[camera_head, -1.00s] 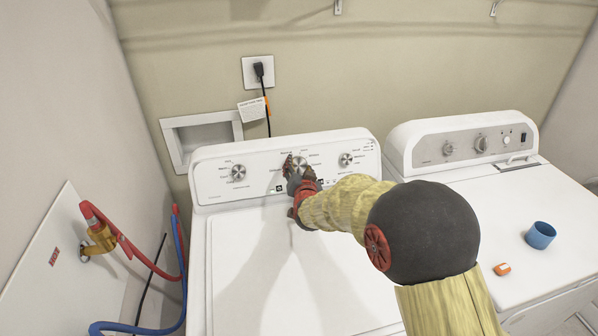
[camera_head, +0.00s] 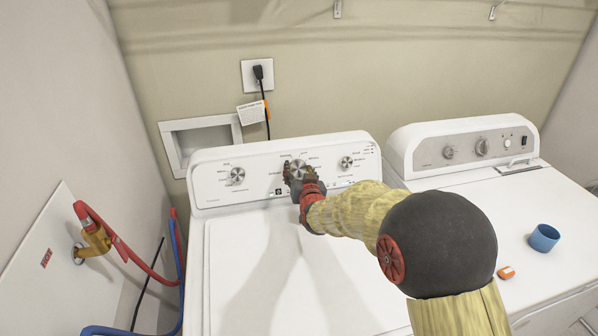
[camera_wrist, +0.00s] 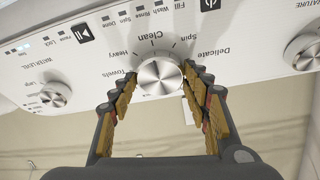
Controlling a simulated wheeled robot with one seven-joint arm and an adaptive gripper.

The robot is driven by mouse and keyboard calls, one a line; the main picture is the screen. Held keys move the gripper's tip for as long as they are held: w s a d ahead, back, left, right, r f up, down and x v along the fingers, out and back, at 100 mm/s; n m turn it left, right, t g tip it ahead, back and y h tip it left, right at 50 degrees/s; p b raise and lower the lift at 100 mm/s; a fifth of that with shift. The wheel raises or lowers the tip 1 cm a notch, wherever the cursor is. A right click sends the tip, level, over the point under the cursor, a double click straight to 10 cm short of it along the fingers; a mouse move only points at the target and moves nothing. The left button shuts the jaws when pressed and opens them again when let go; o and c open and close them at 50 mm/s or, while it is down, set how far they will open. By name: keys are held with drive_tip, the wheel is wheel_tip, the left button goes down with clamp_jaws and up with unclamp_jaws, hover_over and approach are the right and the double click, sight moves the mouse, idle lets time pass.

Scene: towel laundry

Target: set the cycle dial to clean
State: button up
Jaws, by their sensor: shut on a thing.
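The cycle dial (camera_head: 298,167) is the round silver middle knob on the white washer's control panel. In the wrist view the cycle dial (camera_wrist: 160,77) sits between the two fingers, with upside-down labels Towels, Heavy, Clean, Spin and Delicate around it. The Clean label (camera_wrist: 155,40) shows just beyond the dial. My gripper (camera_head: 297,178) reaches the panel from the front, and its yellow-padded fingers (camera_wrist: 160,84) are shut on the dial's sides. I cannot make out which label the dial's mark points to.
Two smaller knobs flank the dial, a left one (camera_head: 237,175) and a right one (camera_head: 346,163). A dryer (camera_head: 470,205) stands to the right, with a blue cup (camera_head: 543,238) and a small orange object (camera_head: 506,272) on top. Red and blue hoses (camera_head: 130,250) are at the left.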

drive_tip(key=o, duration=1.2)
drive_tip(key=shift+c, duration=0.2)
drive_tip(key=v, duration=1.2)
drive_tip(key=shift+d+r, duration=0.1)
drive_tip(key=shift+d, duration=0.05)
drive_tip(key=s+d+r+g, duration=0.1)
drive_tip(key=s+d+g, duration=0.2)
drive_tip(key=s, duration=0.9)
drive_tip(key=s+d+r+g+h, duration=0.1)
drive_tip(key=s+d+g, duration=0.2)
drive_tip(key=s, duration=1)
drive_tip(key=s+d+r+g+h, duration=0.1)
drive_tip(key=s+d+g, duration=0.3)
drive_tip(key=s+d, duration=0.4)
drive_tip(key=s, duration=0.5)
